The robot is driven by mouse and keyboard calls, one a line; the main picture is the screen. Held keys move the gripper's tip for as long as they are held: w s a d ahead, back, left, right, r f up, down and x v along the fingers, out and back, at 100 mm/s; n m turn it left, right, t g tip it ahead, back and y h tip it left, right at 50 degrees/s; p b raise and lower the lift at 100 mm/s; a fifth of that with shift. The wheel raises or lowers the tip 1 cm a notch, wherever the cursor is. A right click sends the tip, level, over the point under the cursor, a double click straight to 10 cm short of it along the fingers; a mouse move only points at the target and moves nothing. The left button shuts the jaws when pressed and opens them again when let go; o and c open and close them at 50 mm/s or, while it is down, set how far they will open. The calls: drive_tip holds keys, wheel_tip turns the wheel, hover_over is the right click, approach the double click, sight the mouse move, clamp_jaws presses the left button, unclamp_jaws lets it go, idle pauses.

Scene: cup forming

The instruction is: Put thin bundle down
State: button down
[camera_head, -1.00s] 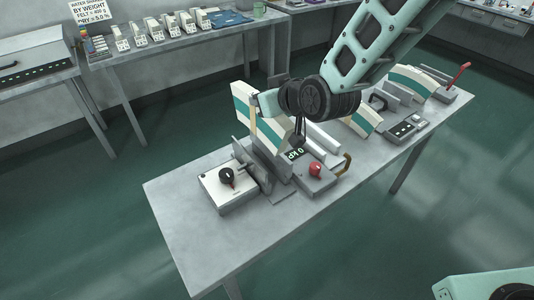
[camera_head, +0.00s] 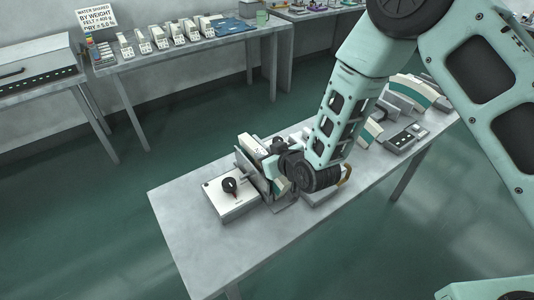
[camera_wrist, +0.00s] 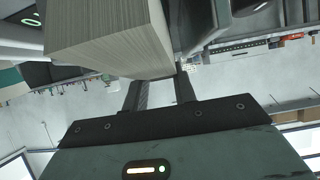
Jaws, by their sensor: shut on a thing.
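The thin bundle, a pale block of stacked sheets, fills the upper left of the wrist view (camera_wrist: 110,40). In the head view its pale end (camera_head: 250,146) shows low at the upright metal plates of the bench device, mostly hidden by my arm. My gripper (camera_wrist: 160,88) is shut on the bundle, its two dark fingers reaching to the block's lower edge. Whether the bundle touches the device's bed cannot be told. The white box with a black knob (camera_head: 228,200) is just left of the plates.
The grey bench (camera_head: 190,225) is bare at its near left end. A curved pale and green bundle (camera_head: 415,87) and a grey control box (camera_head: 402,138) stand farther right. A back table (camera_head: 180,50) holds several small labelled blocks.

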drive_tip(key=shift+f, duration=0.1)
drive_tip(key=shift+f+b, duration=0.15)
drive_tip(key=shift+b, duration=0.15)
drive_tip(key=c, duration=1.1)
unclamp_jaws()
drive_tip(key=shift+w+d, duration=0.1)
